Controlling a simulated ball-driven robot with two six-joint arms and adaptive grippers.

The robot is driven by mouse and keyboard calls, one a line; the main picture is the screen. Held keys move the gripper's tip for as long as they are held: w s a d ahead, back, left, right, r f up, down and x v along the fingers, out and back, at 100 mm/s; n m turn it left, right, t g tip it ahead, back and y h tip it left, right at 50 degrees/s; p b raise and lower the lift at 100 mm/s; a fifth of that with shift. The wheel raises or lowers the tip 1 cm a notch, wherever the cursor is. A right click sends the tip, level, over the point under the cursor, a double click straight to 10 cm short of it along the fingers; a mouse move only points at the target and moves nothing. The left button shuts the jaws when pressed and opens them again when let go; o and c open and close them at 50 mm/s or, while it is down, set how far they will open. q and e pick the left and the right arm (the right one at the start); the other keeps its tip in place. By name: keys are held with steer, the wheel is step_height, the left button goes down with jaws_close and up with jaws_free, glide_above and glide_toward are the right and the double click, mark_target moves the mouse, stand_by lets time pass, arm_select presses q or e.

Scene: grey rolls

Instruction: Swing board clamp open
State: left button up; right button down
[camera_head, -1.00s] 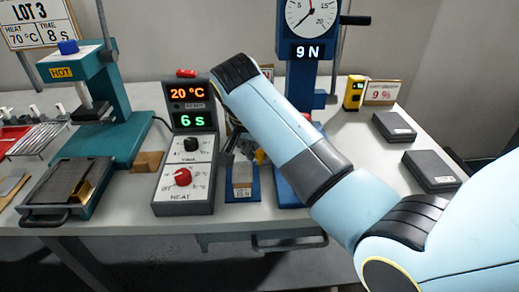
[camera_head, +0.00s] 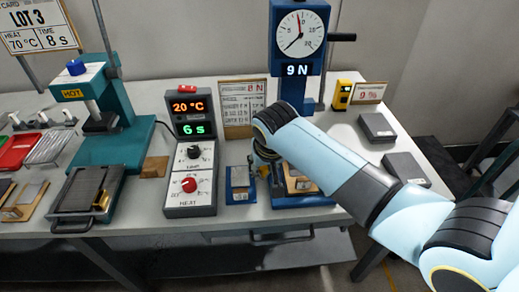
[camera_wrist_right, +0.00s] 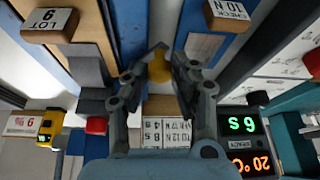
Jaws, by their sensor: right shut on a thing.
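My right gripper (camera_wrist_right: 158,70) shows in the right wrist view with its two dark fingers on either side of a yellow knob (camera_wrist_right: 160,68), shut on it. I take this knob to be the clamp's handle. In the head view my right gripper (camera_head: 262,170) is mostly hidden behind its own wrist, with a bit of yellow beside it. It is at the left side of the blue gauge stand (camera_head: 298,95), which reads 9 N. A tan board (camera_head: 300,184) lies on the stand's base, partly covered by my arm. The clamp's angle cannot be told. My left gripper is out of view.
A control box (camera_head: 190,190) with red knob and displays stands left of the stand. A small blue holder (camera_head: 240,184) sits between them. A teal press (camera_head: 115,135) is farther left. Two dark blocks (camera_head: 403,168) lie right, near my forearm.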

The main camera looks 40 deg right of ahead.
steer(key=s+n+p, duration=0.1)
steer(key=n, duration=0.1)
steer(key=d+n+y+p, duration=0.1)
steer(key=p, duration=0.1)
steer(key=shift+s+r+n, duration=0.1)
steer(key=shift+s+n, duration=0.25)
steer(key=shift+n, duration=0.05)
steer(key=shift+s+d+n+y+p, duration=0.25)
steer(key=shift+n+y+p, duration=0.2)
steer(key=shift+n, duration=0.25)
steer(key=shift+s+d+n+y+p, duration=0.15)
steer(key=shift+d+n+y+p, duration=0.1)
steer(key=shift+n, duration=0.4)
steer(key=shift+s+d+n+y+p, duration=0.1)
steer(key=shift+s+d+n+y, duration=0.1)
steer(key=shift+n, duration=0.45)
steer(key=c, duration=1.1)
jaws_free()
steer(key=shift+w, duration=0.1)
